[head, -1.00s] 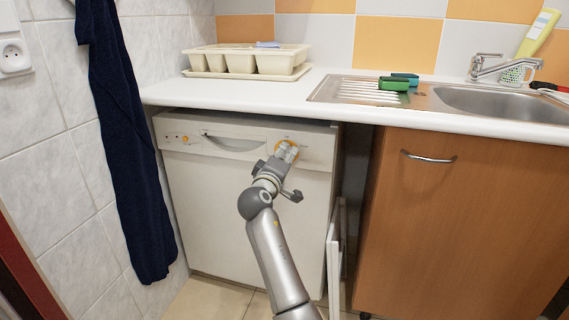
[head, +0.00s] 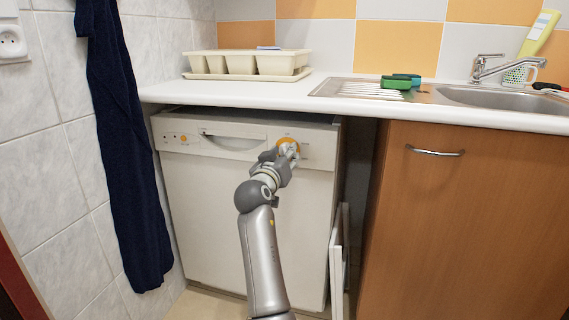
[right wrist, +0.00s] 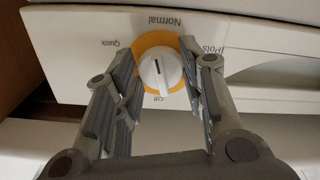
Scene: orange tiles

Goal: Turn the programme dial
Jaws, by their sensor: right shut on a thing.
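The programme dial (head: 285,141) is on the right part of the white dishwasher's (head: 240,215) front panel. In the right wrist view the dial (right wrist: 160,70) is a white knob on an orange ring. A short dark line on the knob runs roughly upright in the picture, between the labels Normal above and Off below. Quick and Pots stand to the sides. My right gripper (head: 288,152) is at the dial. In the wrist view its fingers (right wrist: 158,56) lie on both sides of the knob, shut on it. My left gripper is not in view.
A countertop (head: 240,95) overhangs the dishwasher, with a cream tray (head: 245,64) and a sink (head: 500,102) on it. A dark blue towel (head: 125,170) hangs at the left. A wooden cabinet (head: 470,220) stands at the right. A white panel (head: 336,265) leans by the dishwasher's lower right.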

